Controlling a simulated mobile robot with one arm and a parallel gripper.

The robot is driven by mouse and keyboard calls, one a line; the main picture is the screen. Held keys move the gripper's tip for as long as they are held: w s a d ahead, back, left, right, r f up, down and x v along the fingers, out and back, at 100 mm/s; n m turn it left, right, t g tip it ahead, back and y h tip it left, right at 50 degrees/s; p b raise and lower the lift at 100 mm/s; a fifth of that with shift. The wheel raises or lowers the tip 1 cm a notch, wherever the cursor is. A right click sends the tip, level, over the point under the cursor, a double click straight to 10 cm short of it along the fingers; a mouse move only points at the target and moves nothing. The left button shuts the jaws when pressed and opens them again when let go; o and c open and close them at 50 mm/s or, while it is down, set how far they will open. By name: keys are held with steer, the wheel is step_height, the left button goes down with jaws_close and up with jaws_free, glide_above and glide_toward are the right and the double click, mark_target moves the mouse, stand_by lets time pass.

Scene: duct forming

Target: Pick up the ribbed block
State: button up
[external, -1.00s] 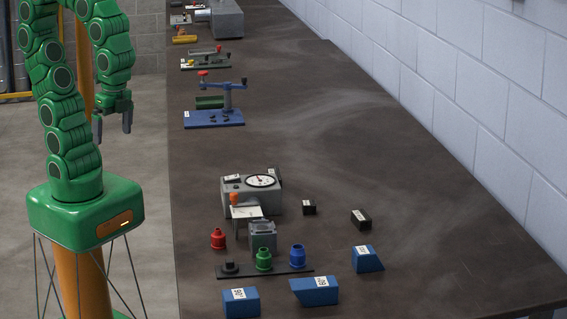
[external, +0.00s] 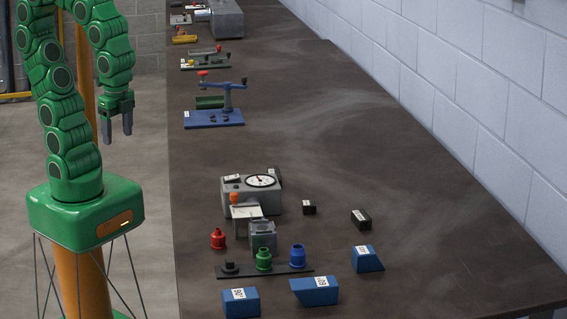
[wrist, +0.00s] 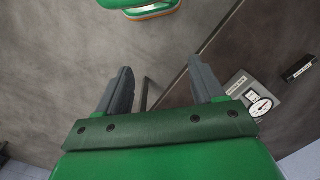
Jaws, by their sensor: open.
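No block with clear ribs can be made out at this size. A grey block (external: 262,237) with an uneven top stands in front of the gauge box, and I cannot tell if it is the ribbed one. Two small black blocks with white labels, one smaller (external: 309,208) and one larger (external: 361,219), lie to its right. My gripper (external: 117,134) hangs fingers down, left of the bench edge and far from these blocks. In the wrist view my gripper (wrist: 161,82) is open, with nothing between its fingers.
A grey gauge box (external: 250,196) stands on the dark bench (external: 400,270). A red pot (external: 218,239), a green pot (external: 264,260) and a blue pot (external: 297,256) are near it. Blue labelled blocks (external: 314,291) lie in front. A blue lever stand (external: 214,119) is farther back. The bench's right side is clear.

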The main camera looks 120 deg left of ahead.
steer(key=w+a+r+m+t+y, duration=0.35)
steer(key=w+a+m, duration=0.25)
steer(key=w+a, duration=0.85)
steer(key=w+a+r+m+t+y, duration=0.2)
steer(key=w+a+r+m+t, duration=0.4)
steer(key=w+a, duration=0.8)
steer(key=w+a+r+m+t+y, duration=0.25)
steer(key=w+a+m, duration=0.45)
steer(key=w+a, duration=0.75)
steer(key=w+a+f+m+t+h, duration=0.1)
steer(key=w+a+f+m+h, duration=0.2)
steer(key=w+a+f+m, duration=0.25)
steer(key=m+g+h, duration=0.3)
steer(key=m+h, duration=1.2)
steer(key=m, duration=0.6)
glide_toward(309, 202)
steer(key=shift+w+d+f, duration=0.15)
steer(key=shift+w+d, duration=0.05)
steer(key=shift+w, duration=0.4)
steer(key=shift+w+d+f, duration=0.15)
steer(key=shift+w+d, duration=0.1)
steer(key=shift+w, duration=0.3)
steer(key=shift+s+d+f+m+h, duration=0.25)
steer(key=shift+s+d+f+h, duration=0.1)
steer(key=shift+h, duration=0.15)
steer(key=shift+x, duration=3.8)
steer(key=shift+a+f, duration=0.2)
steer(key=c, duration=1.2)
steer(key=shift+r, duration=0.1)
